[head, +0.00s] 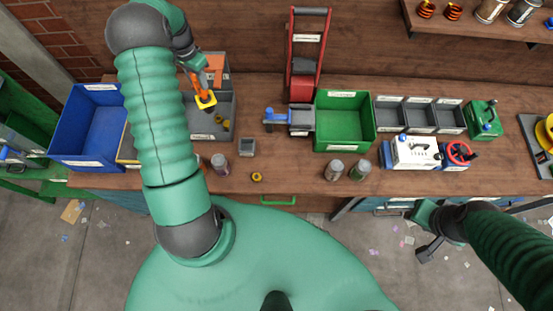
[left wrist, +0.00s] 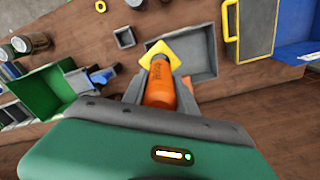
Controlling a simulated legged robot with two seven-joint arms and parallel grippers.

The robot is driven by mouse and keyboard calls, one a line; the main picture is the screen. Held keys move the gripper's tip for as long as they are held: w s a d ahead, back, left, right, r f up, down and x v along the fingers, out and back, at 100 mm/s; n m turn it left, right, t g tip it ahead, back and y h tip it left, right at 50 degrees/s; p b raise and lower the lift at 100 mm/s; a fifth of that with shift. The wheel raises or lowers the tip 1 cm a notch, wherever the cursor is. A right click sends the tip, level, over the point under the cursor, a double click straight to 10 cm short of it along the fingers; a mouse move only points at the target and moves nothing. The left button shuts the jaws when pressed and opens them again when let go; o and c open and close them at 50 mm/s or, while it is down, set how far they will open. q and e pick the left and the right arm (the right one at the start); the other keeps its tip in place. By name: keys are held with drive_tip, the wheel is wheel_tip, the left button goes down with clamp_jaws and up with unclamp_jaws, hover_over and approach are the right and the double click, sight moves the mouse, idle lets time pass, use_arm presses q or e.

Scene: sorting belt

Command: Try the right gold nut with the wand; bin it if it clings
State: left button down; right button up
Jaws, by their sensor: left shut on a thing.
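My left gripper (head: 190,68) is shut on an orange wand (head: 201,84) with a yellow square piece at its lower end. The wand (left wrist: 160,85) also shows between the fingers in the left wrist view, its yellow square (left wrist: 160,52) over a grey tray (left wrist: 205,40). A gold nut (head: 257,176) lies alone on the bench near the front edge, right of the tray and apart from the wand. My right gripper (head: 430,248) is low at the right, off the bench; its jaw opening is unclear.
A blue bin (head: 75,118) stands left and a green bin (head: 361,136) mid-bench. A small grey box (head: 247,147) and a jar (head: 220,163) are near the nut. Two jars, grey trays (head: 420,131) and a white device (head: 414,150) stand to the right.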

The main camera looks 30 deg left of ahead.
use_arm(q)
drive_tip(key=r+p, duration=0.1)
drive_tip(key=s+r+p, duration=0.1)
drive_tip(key=r, duration=0.1)
drive_tip(key=s+d+r+p, duration=0.1)
drive_tip(key=r, duration=0.1)
drive_tip(key=shift+d+r, duration=0.1)
idle(0.5)
idle(1.1)
